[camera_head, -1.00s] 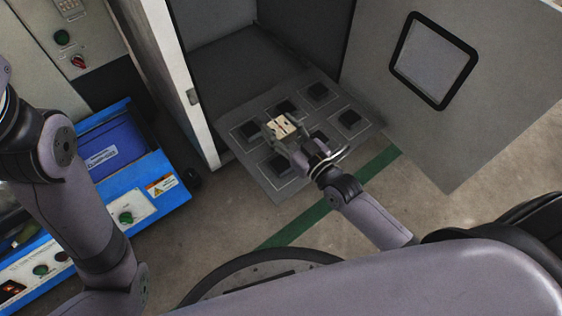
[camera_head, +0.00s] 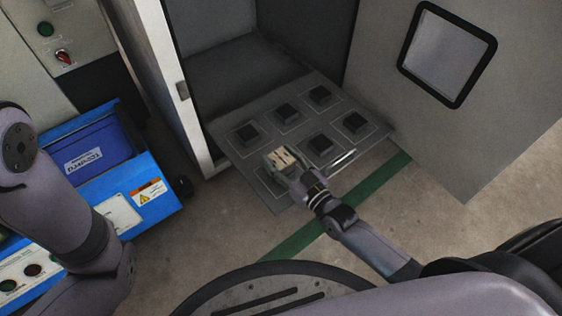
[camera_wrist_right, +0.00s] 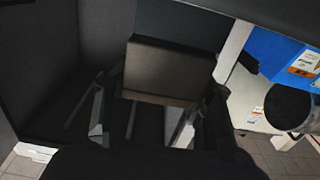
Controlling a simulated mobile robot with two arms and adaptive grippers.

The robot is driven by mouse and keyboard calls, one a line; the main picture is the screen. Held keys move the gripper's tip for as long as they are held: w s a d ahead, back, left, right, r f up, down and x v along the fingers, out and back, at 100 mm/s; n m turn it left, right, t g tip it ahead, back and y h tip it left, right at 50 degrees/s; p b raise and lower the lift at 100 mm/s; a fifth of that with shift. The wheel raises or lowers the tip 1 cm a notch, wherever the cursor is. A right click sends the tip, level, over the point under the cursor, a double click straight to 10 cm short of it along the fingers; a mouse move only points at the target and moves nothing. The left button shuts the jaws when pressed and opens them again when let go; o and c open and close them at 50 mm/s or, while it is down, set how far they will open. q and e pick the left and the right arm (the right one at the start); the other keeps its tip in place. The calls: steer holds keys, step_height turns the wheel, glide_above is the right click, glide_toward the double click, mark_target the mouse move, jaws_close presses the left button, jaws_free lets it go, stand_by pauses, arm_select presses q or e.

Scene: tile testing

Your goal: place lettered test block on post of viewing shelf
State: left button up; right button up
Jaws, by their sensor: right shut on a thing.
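The test block (camera_head: 281,158) is pale tan with dark marks on top; I cannot read a letter. My right gripper (camera_head: 284,163) is shut on it and holds it over the front-left part of the grey viewing shelf (camera_head: 268,187). Dark square posts, such as the back-left post (camera_head: 246,134) and the front-middle post (camera_head: 320,144), stand on the shelf. The block and gripper cover the front-left post spot. In the right wrist view the block (camera_wrist_right: 165,68) looks brown between the fingers (camera_wrist_right: 140,120). The gap below it cannot be judged. My left gripper is out of view.
The shelf sticks out of an open grey cabinet (camera_head: 240,65). Its windowed door (camera_head: 510,70) stands open at the right. A blue machine with a blue bin (camera_head: 95,153) is at the left. A green floor stripe (camera_head: 300,238) runs in front.

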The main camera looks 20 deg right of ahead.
steer(key=o, duration=1.5)
